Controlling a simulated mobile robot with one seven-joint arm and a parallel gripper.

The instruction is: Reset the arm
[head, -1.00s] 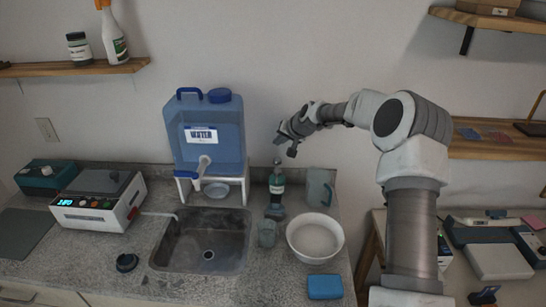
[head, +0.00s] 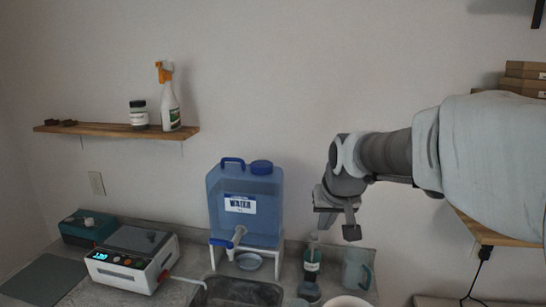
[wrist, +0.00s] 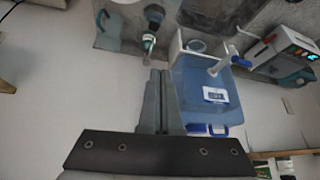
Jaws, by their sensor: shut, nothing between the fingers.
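My gripper (head: 337,222) hangs above the right part of the counter, in front of the wall and to the right of the blue water container (head: 240,205). Its fingers are shut with nothing between them. In the wrist view my gripper (wrist: 160,78) shows its two fingers together, with the water container (wrist: 208,95) beside them. The arm reaches in from the right side of the head view, bent at the elbow. A dark bottle (head: 311,262) stands on the counter below the gripper, apart from it.
A sink (head: 240,292) lies in front of the water container. A grey pitcher (head: 357,268) and a partly cut-off white bowl (head: 347,301) are at the right. A white device (head: 131,262) stands left. A wall shelf (head: 115,131) holds a spray bottle (head: 169,98). The wall space above the container is clear.

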